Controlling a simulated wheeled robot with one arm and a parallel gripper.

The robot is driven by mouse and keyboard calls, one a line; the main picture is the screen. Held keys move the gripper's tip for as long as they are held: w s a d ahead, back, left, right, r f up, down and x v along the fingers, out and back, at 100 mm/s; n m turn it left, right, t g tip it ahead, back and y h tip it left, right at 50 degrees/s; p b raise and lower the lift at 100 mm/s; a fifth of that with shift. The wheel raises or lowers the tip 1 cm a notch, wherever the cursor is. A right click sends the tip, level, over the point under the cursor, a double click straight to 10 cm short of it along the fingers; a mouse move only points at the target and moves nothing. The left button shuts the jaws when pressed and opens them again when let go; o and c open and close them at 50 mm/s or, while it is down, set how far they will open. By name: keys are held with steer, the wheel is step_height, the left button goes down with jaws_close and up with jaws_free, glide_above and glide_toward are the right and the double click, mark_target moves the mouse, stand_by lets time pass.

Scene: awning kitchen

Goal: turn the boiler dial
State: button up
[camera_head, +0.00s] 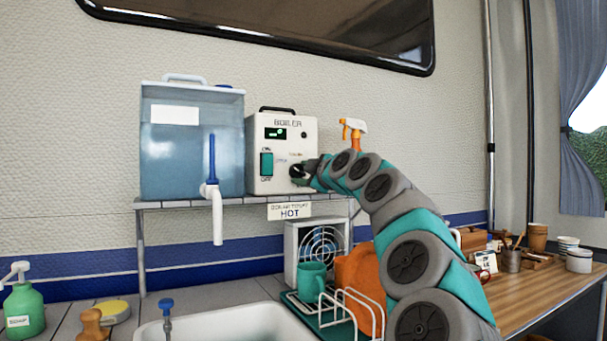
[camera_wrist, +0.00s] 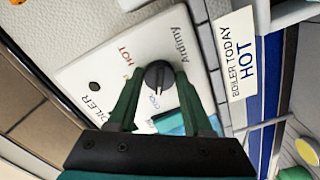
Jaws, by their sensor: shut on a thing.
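The boiler (camera_head: 258,184) is a white box with a black handle and a small green display, standing on the shelf. Its black dial (camera_wrist: 158,74) shows between my two fingers in the wrist view, with HOT, COOL and "Ardimy" printed around it. My gripper (camera_head: 300,172) reaches the front of the boiler from the right. In the wrist view my gripper (camera_wrist: 159,78) is shut on the dial, one dark green finger on each side. In the head view my fingers partly hide the dial. The exact dial setting is hard to read. A teal switch (camera_head: 267,163) is left of the dial.
A blue water tank (camera_head: 190,150) with a tap stands left of the boiler. An orange-topped spray bottle (camera_head: 353,130) is behind my arm. A "HOT" sign (camera_head: 290,211) hangs from the shelf edge. Below are a fan heater (camera_head: 318,243), a teal mug (camera_head: 312,278) and a sink (camera_head: 235,325).

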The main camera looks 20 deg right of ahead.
jaws_close()
steer(key=shift+f, duration=0.1)
steer(key=m+b, duration=0.1)
steer(key=m, duration=0.3)
steer(key=shift+m, duration=0.4)
steer(key=m, duration=0.6)
steer(key=shift+a+f, duration=0.1)
steer(key=shift+a, duration=0.1)
steer(key=m, duration=0.6)
steer(key=shift+m+p, duration=0.35)
steer(key=shift+m, duration=0.05)
steer(key=m, duration=0.6)
steer(key=shift+a, duration=0.15)
steer(key=shift+m, duration=0.3)
